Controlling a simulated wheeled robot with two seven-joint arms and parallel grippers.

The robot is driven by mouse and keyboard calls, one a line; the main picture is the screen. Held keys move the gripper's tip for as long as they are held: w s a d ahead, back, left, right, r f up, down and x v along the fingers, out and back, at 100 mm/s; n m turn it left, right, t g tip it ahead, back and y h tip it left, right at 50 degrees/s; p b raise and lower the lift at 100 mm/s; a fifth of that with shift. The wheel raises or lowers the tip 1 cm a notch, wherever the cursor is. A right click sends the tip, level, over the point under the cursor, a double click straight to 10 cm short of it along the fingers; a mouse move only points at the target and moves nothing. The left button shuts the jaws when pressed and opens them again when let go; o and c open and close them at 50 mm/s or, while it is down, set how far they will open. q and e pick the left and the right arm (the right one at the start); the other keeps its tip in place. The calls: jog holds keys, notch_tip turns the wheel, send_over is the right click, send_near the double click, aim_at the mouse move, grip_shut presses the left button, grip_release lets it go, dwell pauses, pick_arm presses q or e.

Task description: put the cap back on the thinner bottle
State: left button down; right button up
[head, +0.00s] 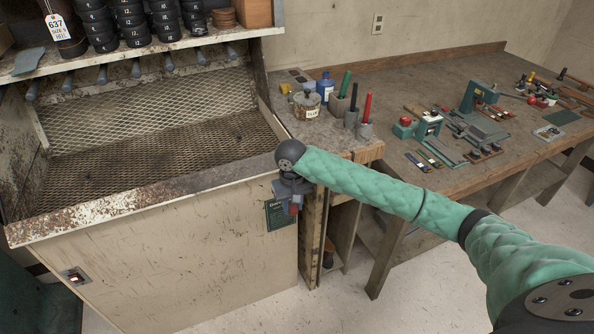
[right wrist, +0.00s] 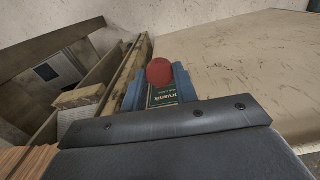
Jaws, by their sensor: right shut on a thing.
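My right gripper (head: 291,207) is low in front of the bench's left end, beside the cabinet's front panel. In the right wrist view its blue fingers (right wrist: 160,88) are shut on a small red rounded thing (right wrist: 159,71), which looks like the cap. A blue bottle with a pale label (head: 325,87), likely the thinner bottle, stands upright at the back of the bench's left end, well above and apart from the gripper. My left gripper is not in view.
A labelled jar (head: 307,104) stands just in front of the blue bottle. Grey blocks holding a green stick (head: 345,83) and a red stick (head: 367,107) stand to the right. A green card (head: 277,215) is on the panel beside the gripper. Tools fill the right bench.

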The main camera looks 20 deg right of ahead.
jog(key=s+a+f, duration=0.3)
jog(key=s+f, duration=0.7)
jog(key=f, duration=0.1)
jog(key=shift+s+a, duration=0.15)
